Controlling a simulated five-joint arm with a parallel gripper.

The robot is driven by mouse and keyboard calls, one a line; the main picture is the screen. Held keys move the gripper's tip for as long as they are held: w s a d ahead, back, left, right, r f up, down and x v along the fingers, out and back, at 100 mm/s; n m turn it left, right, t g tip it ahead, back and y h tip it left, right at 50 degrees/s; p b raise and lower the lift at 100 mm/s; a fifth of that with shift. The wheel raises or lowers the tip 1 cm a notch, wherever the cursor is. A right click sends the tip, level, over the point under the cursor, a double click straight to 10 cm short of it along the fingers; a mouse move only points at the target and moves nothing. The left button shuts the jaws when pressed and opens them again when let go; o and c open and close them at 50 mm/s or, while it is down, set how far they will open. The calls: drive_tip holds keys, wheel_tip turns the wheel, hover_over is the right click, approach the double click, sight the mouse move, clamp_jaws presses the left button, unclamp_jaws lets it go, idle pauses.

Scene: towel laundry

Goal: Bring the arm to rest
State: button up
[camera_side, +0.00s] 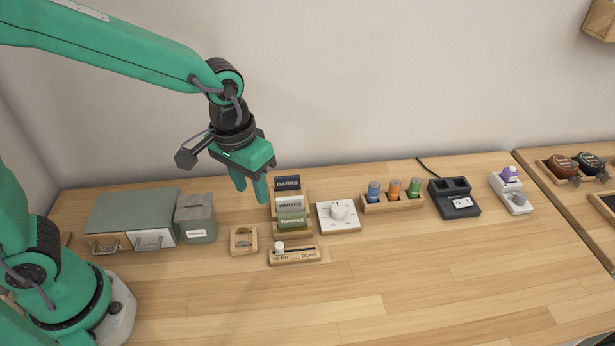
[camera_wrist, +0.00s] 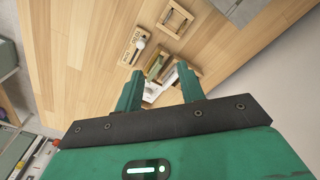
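My green gripper (camera_side: 252,187) hangs in the air above the table, left of the card rack and pointing down. In the wrist view its two fingers (camera_wrist: 158,90) stand apart with nothing held between them. The card rack (camera_side: 292,233) holds cards marked DARKS (camera_side: 287,184), WHITES (camera_side: 290,205) and TOWELS (camera_side: 291,221). It lies below and beyond the fingertips in the wrist view. The slider board (camera_side: 300,257) marked TO DO and DONE has its white knob (camera_side: 279,247) at the left end.
A small wooden tray (camera_side: 243,251), a grey box (camera_side: 196,220) and a drawer unit (camera_side: 130,212) stand at left. A white dial (camera_side: 338,215), a rack of coloured bottles (camera_side: 392,203) and a black display device (camera_side: 454,198) stand to the right. The front table is clear.

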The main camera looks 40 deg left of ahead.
drive_tip(key=s+a+r+t, duration=0.4)
drive_tip(key=s+a+r, duration=0.5)
drive_tip(key=a, duration=0.4)
drive_tip(key=shift+s+r, duration=0.15)
drive_tip(key=shift+s, duration=0.4)
idle(1.6)
